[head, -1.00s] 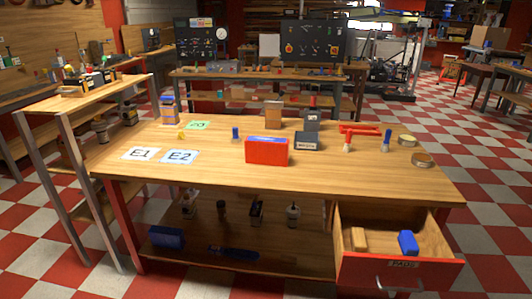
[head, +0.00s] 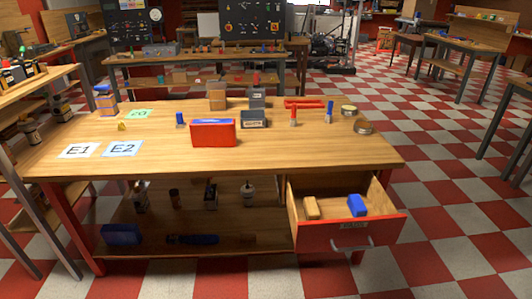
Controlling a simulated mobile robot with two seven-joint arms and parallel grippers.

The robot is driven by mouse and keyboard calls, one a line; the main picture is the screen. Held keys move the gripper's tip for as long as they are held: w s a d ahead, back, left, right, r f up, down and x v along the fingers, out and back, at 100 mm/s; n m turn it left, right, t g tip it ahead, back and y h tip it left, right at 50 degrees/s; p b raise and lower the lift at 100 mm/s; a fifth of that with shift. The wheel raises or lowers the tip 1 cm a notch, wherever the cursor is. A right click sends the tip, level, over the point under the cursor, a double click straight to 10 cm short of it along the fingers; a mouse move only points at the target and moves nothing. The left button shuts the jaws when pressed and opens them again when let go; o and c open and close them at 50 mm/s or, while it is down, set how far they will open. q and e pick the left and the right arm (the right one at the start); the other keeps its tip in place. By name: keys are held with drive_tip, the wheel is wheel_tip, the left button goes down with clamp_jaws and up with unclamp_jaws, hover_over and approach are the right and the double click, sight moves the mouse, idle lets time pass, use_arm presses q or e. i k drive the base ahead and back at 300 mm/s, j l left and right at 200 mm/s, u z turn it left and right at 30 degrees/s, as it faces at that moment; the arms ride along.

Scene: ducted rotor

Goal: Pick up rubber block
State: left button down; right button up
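An open drawer (head: 352,236) with a label on its front juts out at the right end of the workbench. A blue block (head: 357,205) lies in its right part, and a tan block (head: 311,208) lies in its left part. They are apart from each other. I cannot tell from looks alone which one is the rubber block. Neither of my grippers is in view.
The wooden workbench (head: 290,160) carries a red box (head: 213,133), a small dark bin (head: 253,119), red-handled tools (head: 304,104) and round tins (head: 363,127). A shelf below holds bottles and a blue box (head: 122,234). The checkered floor right of the drawer is clear.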

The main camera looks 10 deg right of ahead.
sight(357, 207)
drive_tip(key=i+l, duration=0.2)
drive_tip(key=l, duration=0.15)
drive_tip(key=i+l, duration=0.2)
drive_tip(key=l, duration=0.15)
drive_tip(key=i+l+z, duration=0.1)
drive_tip(key=l, duration=0.25)
drive_tip(key=i+l, duration=0.2)
drive_tip(key=i, duration=0.15)
drive_tip(key=i+l, duration=0.15)
drive_tip(key=i, duration=0.25)
